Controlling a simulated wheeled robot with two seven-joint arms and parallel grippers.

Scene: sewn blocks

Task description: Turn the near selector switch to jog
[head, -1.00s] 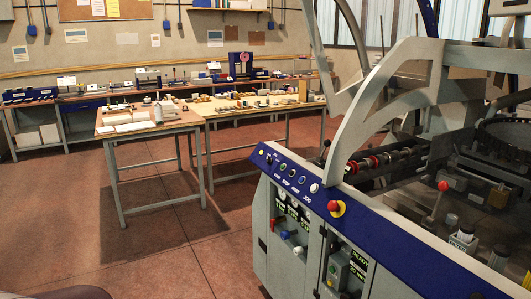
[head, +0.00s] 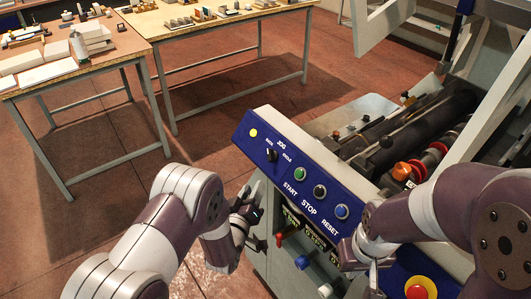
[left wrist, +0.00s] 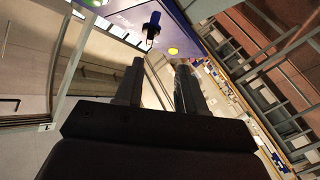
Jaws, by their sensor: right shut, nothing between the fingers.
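The selector switch (head: 271,155) is a small black knob on the blue control panel (head: 262,118), with RUN, JOG and HOLD printed around it. I cannot tell which label it points to. It also shows in the left wrist view (left wrist: 152,27), beyond my fingertips, with the blue panel behind it. My left gripper (head: 257,202) is in front of the panel, below and left of the switch and apart from it. In the left wrist view its fingers (left wrist: 160,75) are spread with nothing between them. My right gripper (head: 370,272) is shut and empty below the RESET button.
A yellow lamp (head: 253,133) sits left of the switch. Green START (head: 299,173), black STOP (head: 319,191) and blue RESET (head: 341,212) buttons run along the panel. A red emergency button (head: 418,289) is nearer. Levers with coloured knobs (head: 302,262) stick out below. Tables (head: 90,62) stand behind left.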

